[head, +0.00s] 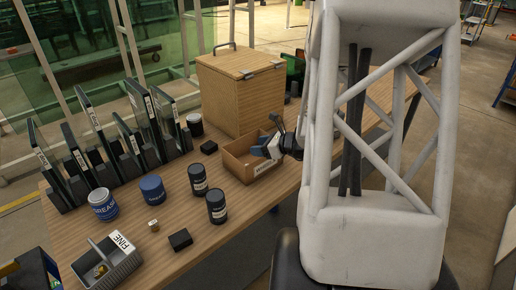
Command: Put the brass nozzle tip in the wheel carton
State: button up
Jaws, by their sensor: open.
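The open cardboard carton (236,167) stands on the bench with a white label on its front whose text is too small to read. A small brass-coloured piece (154,226) stands on the bench in front of the blue tins. Another brass-coloured piece (101,270) lies inside the grey handled tote marked FINE (122,264). I cannot tell for sure which is the nozzle tip. My gripper (270,143) is open at the carton's right end, over or inside it; its fingertips are partly hidden. It is well to the right of both brass pieces.
A wooden lidded box (241,92) stands behind the carton. Racked glass panels (132,140) line the back left. Blue tins (103,205), dark canisters (217,207) and black blocks (180,240) stand around the small brass piece. My arm hides the bench's right part.

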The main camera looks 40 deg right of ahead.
jog(key=v, duration=1.1)
dwell(1.0)
jog(key=w+a+r+n+g+y, duration=0.15)
jog(key=a+n+g, duration=0.4)
jog(key=a, duration=0.75)
jog(key=a+r+n+g+y, duration=0.25)
jog(key=a+n, duration=0.55)
jog(key=a, duration=0.5)
jog(key=s+a+r+n+g+h, duration=0.1)
jog(key=s+a+r+n+h, duration=0.8)
jog(key=n, duration=0.9)
jog(key=shift+s+a+r+g, duration=0.4)
jog(key=shift+s+a+r, duration=0.4)
jog(key=shift+s+a, duration=1.25)
jog(key=shift+w+a, duration=0.1)
jog(key=shift+w, duration=0.05)
jog(key=o, duration=0.8)
